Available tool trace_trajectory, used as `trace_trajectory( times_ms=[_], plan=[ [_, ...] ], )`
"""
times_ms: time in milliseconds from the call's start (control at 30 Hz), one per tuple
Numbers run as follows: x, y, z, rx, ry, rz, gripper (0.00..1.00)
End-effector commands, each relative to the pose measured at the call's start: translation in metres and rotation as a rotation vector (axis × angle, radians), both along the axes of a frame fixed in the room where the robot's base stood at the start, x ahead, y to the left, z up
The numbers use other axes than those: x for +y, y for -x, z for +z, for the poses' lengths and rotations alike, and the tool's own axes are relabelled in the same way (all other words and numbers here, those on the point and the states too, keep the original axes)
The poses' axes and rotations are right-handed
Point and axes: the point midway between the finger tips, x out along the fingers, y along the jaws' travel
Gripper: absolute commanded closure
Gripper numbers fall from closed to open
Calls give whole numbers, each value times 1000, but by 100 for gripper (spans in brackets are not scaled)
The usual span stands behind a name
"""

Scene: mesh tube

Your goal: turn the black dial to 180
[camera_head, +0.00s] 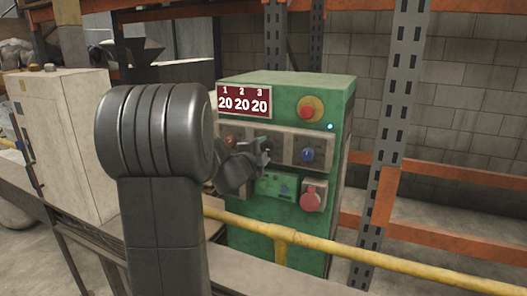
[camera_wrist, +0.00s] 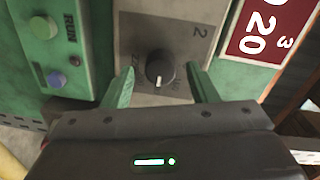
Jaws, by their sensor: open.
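The black dial (camera_wrist: 159,66) sits on a grey plate (camera_wrist: 205,12) marked 2 in the wrist view. Its white pointer mark points toward the bottom of that picture. My gripper (camera_wrist: 160,72) is open, with one green finger on each side of the dial and gaps between. I cannot tell how far the fingertips are from the plate. In the head view my gripper (camera_head: 265,152) is at the middle of the green cabinet's front and hides the dial. The red display (camera_head: 243,101) reads 20 under each of 1, 2 and 3.
The green cabinet (camera_head: 300,88) also carries a red button (camera_head: 311,109), a blue knob (camera_head: 308,155) and a red switch (camera_head: 313,196). A yellow rail (camera_head: 350,257) runs in front. A green button box (camera_wrist: 60,55) is beside the plate. A beige cabinet (camera_head: 75,140) stands left.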

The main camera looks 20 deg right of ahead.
Motion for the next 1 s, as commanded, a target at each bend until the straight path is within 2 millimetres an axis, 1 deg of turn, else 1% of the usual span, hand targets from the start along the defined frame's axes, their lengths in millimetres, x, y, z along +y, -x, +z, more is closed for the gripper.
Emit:
trace_trajectory(
  times_ms=[167,400,600,767,1000],
  plan=[
    [25,20,3,-2,0,2,47],
    [65,55,6,-2,0,3,47],
    [89,75,8,-2,1,1,47],
    [97,83,7,-1,0,1,47],
    [98,85,7,-2,0,-1,47]
  ],
)
